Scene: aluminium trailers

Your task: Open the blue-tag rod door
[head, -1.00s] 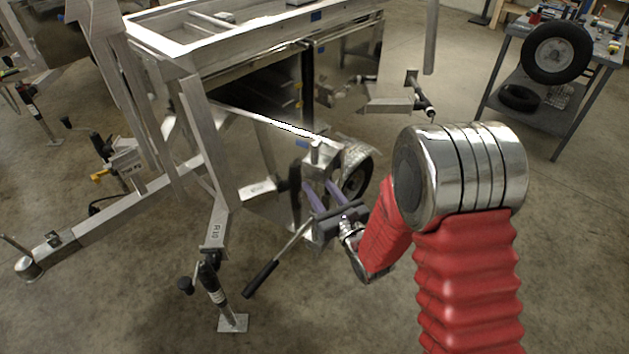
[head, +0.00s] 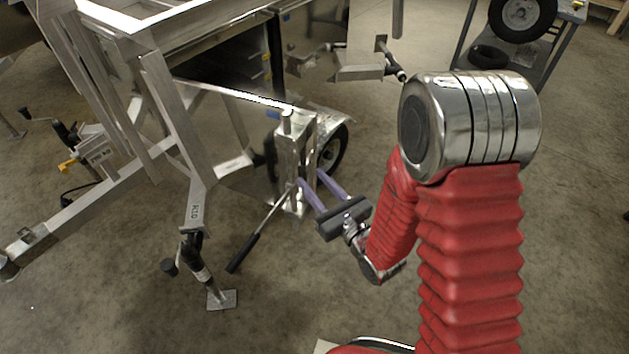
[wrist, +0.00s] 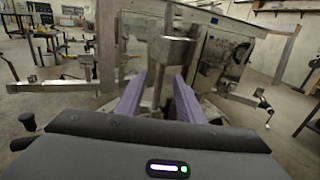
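A metal panel with a bright straight top edge (head: 225,92) stands out from the trailer, in front of its dark opening. I cannot tell for sure whether it is the rod door. A shiny upright post (head: 290,150) stands at its near end. A rod with a black handle (head: 243,253) slants down and left from there. A small blue tag (wrist: 205,68) shows on the shiny metal right of the post in the wrist view. My gripper (head: 312,178) is open, its purple fingers pointing at the post. In the wrist view the post appears between them; contact is unclear.
The trailer frame (head: 180,125) and a jack leg with a foot plate (head: 222,299) stand to the left. A wheel (head: 332,150) is behind the post. A crank arm (head: 360,72) juts out at the back. The concrete floor in front is clear.

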